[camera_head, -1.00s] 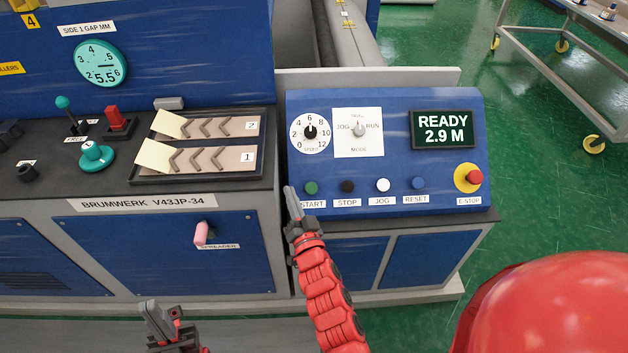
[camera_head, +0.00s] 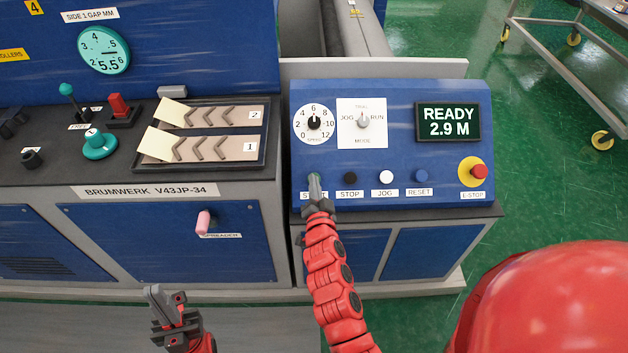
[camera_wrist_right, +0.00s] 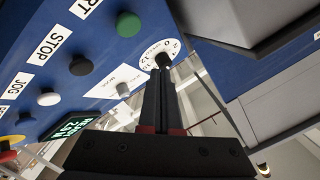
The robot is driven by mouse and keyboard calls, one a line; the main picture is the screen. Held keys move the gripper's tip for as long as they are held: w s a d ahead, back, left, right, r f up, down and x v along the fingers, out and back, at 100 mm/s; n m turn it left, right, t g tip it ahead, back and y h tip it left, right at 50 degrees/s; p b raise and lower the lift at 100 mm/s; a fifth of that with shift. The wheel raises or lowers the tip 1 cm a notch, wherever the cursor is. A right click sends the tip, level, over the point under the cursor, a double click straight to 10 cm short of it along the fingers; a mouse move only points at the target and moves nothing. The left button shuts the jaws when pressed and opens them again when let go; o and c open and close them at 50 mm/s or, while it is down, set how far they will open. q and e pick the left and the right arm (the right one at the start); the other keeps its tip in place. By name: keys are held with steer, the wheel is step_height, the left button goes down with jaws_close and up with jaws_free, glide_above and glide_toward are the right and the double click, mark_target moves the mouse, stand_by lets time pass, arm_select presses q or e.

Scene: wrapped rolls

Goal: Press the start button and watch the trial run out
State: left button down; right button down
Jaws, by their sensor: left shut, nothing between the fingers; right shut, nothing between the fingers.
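The blue control panel (camera_head: 440,175) carries the green START button (camera_head: 314,177), mostly hidden behind my right gripper's fingers in the head view. The button shows clearly in the right wrist view (camera_wrist_right: 128,24). My right gripper (camera_head: 315,184) is shut and empty, its fingertips over the START button in the head view. In the right wrist view its fingertips (camera_wrist_right: 160,76) show beside the green button; contact cannot be told. The display (camera_head: 448,122) reads READY 2.9 M. The mode knob (camera_head: 363,122) seems to point up. My left gripper (camera_head: 165,300) is shut and empty, low in front of the machine.
Right of START sit the black STOP (camera_head: 350,178), white JOG (camera_head: 386,177) and blue RESET (camera_head: 421,175) buttons, then the red E-STOP (camera_head: 478,171). The speed knob (camera_head: 314,123) is above START. A pink spreader handle (camera_head: 203,222) sticks out at left.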

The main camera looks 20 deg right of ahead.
steer(key=shift+w+d+f+b, duration=0.2)
steer(key=shift+w+f+b, duration=0.45)
steer(key=shift+f, duration=0.15)
steer(key=shift+w+d+f+b, duration=0.15)
steer(key=shift+w+f+b, duration=0.5)
steer(key=shift+f, duration=0.2)
steer(key=shift+w+d+f+b, duration=0.2)
steer(key=shift+w+f+b, duration=0.4)
steer(key=shift+w+f, duration=0.15)
steer(key=shift+f, duration=0.1)
steer(key=shift+w+f+b, duration=0.2)
steer(key=shift+f+b, duration=0.05)
steer(key=shift+b, duration=0.25)
steer(key=shift+w+d+f+b, duration=0.25)
steer(key=shift+w+f+b, duration=0.25)
steer(key=shift+f+b, duration=0.3)
stand_by(1.0)
steer(key=shift+r, duration=0.2)
steer(key=shift+s+a+r+p, duration=0.25)
steer(key=shift+s+r+p, duration=0.45)
steer(key=shift+s+r, duration=0.15)
steer(key=shift+w, duration=0.1)
